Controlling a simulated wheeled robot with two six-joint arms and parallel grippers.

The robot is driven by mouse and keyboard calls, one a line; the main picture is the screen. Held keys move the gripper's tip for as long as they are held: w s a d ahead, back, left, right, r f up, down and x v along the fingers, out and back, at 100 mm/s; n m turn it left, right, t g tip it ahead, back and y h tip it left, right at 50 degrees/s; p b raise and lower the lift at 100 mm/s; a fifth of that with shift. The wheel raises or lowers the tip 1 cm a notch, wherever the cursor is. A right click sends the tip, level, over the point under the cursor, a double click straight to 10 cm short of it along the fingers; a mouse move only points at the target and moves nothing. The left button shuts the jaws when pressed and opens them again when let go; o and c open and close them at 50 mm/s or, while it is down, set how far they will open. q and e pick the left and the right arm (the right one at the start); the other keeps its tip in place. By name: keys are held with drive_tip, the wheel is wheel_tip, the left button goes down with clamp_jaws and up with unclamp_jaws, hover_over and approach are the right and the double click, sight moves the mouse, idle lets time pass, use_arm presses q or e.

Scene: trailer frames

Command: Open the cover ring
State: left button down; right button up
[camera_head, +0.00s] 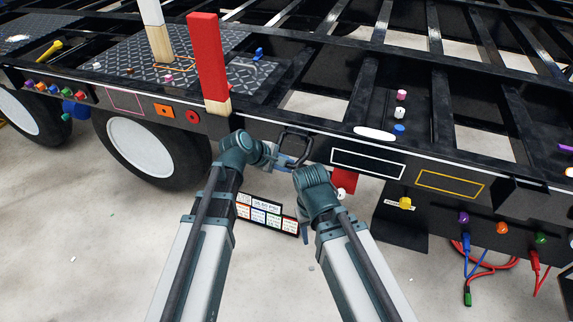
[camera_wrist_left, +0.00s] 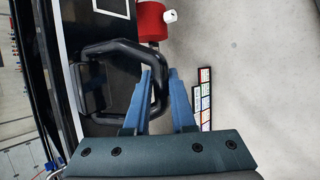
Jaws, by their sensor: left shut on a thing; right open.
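The cover ring is a black rounded loop (camera_head: 297,132) on the trailer's side rail, at the centre of the head view. It is large in the left wrist view (camera_wrist_left: 112,48), standing out from a dark plate. My left gripper (camera_head: 287,161) is at the ring. In the left wrist view its blue fingers (camera_wrist_left: 161,80) are shut on the ring's near bar, one on each side. My right gripper (camera_head: 304,234) is lower, below the rail and apart from the ring. Its fingers are mostly hidden behind my right wrist.
A red post (camera_head: 208,60) stands on the rail left of the ring. A red part with a white knob (camera_head: 341,194) hangs just right of my grippers. A label board (camera_head: 268,216) is below. Wheels (camera_head: 145,150) are at left; coiled cables (camera_head: 490,262) hang at right.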

use_arm(q)
drive_tip(key=c, duration=0.8)
unclamp_jaws()
drive_tip(key=shift+o, duration=0.2)
drive_tip(key=p+v, duration=1)
drive_tip(key=v, duration=0.3)
drive_tip(key=shift+s+a+r, duration=0.2)
drive_tip(key=shift+r, duration=0.1)
drive_tip(key=s+d+f+m+g+y+p, duration=0.1)
drive_tip(key=s+m+g+y+p, duration=0.1)
drive_tip(key=s+m+y, duration=0.2)
drive_tip(key=s+d+f+m+g+y+p, duration=0.1)
drive_tip(key=s+d+m+g+y+p, duration=0.1)
drive_tip(key=s+m, duration=0.8)
drive_tip(key=m+g+y, duration=0.1)
drive_tip(key=m+y, duration=0.1)
drive_tip(key=shift+s+d+m+g, duration=0.25)
drive_tip(key=shift+d+m+g, duration=0.05)
